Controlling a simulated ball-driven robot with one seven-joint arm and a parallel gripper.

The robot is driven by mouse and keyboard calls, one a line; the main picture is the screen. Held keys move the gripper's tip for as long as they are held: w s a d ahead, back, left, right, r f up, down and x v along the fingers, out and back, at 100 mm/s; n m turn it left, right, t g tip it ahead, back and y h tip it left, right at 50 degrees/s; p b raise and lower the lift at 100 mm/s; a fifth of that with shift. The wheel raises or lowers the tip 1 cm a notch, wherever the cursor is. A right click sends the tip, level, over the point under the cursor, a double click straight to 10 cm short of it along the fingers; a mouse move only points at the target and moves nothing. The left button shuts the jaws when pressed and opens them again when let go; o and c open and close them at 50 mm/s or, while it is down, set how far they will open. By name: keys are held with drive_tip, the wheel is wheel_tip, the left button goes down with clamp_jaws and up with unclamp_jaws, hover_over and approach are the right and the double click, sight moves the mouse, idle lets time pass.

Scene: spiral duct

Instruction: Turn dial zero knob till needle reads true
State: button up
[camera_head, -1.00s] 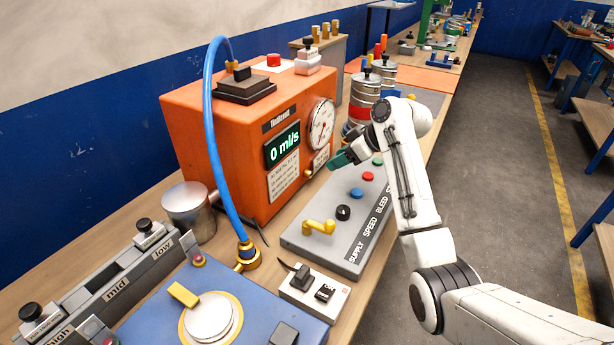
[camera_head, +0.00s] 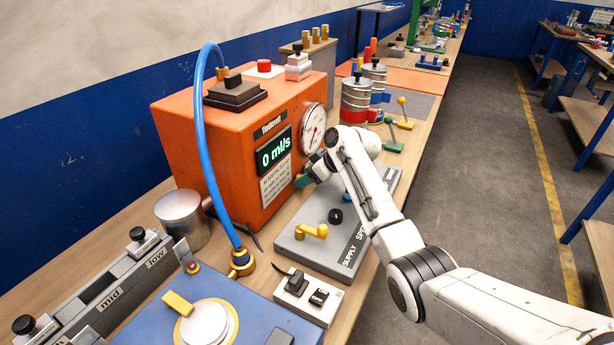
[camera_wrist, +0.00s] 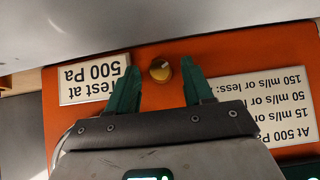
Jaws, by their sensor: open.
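The dial (camera_head: 312,128), a round white gauge with a red needle, sits on the right part of the orange box's front face. Its needle reading is too small to tell. In the wrist view a small round brass-coloured knob (camera_wrist: 160,70) stands on the orange panel, upside down in the picture. My gripper (camera_wrist: 157,82) has green fingers, open, one on each side of the knob with gaps between. In the head view my gripper (camera_head: 304,181) is close to the panel below the dial, and my wrist hides the knob.
The orange box (camera_head: 178,130) shows 0 ml/s on its display (camera_head: 273,153). A grey control panel (camera_head: 300,246) lies below my arm. A blue hose (camera_head: 201,130) arches in front of the box. Metal canisters (camera_head: 356,100) stand behind my wrist.

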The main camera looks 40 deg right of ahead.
drive_tip(key=shift+c, duration=0.2)
clamp_jaws()
idle(0.4)
drive_tip(key=y+b, duration=0.1)
drive_tip(key=m+y+b, duration=0.1)
drive_tip(key=b, duration=0.1)
drive_tip(key=y+b, duration=0.1)
drive_tip(key=b, duration=0.1)
drive_tip(key=shift+w+d+f+m+g, duration=0.1)
drive_tip(key=shift+d+f+m+g, duration=0.25)
drive_tip(key=shift+m+g, duration=0.05)
drive_tip(key=y+b, duration=0.1)
drive_tip(key=b, duration=0.3)
drive_tip(key=shift+d+m+g+y+b, duration=0.1)
drive_tip(key=shift+m+g+y+b, duration=0.2)
drive_tip(key=shift+m+y+b, duration=0.1)
drive_tip(key=shift+y+b, duration=0.3)
drive_tip(key=shift+b, duration=0.4)
drive_tip(key=shift+r+m+b, duration=0.15)
drive_tip(key=shift+m+b, duration=0.15)
drive_tip(key=shift+b, duration=0.15)
